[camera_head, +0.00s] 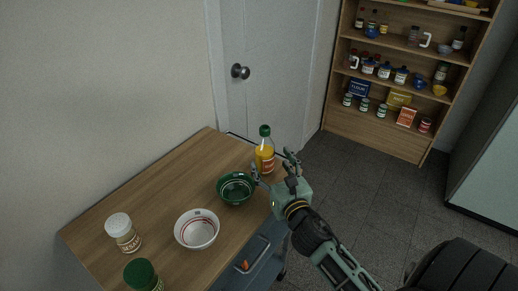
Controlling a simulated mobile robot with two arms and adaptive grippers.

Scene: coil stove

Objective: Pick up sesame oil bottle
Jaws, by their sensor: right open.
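A clear bottle with yellow-orange contents, a red-orange label and a green cap (265,151) stands upright near the far right corner of the wooden counter top (165,180). It looks like the sesame oil bottle, but its label is too small to read. My right gripper (275,168) is open at the counter's right edge, with its fingers towards the bottle's lower part. One finger is left of the bottle's base and the other right of it. I cannot tell whether they touch it. My left gripper is not in view.
A green bowl (236,188) stands close left of my right gripper. A white bowl (197,230), a white-capped jar (123,233) and a green-capped jar (142,275) stand nearer. A stocked shelf (404,75) stands beyond open floor. A closed door (265,60) is behind the counter.

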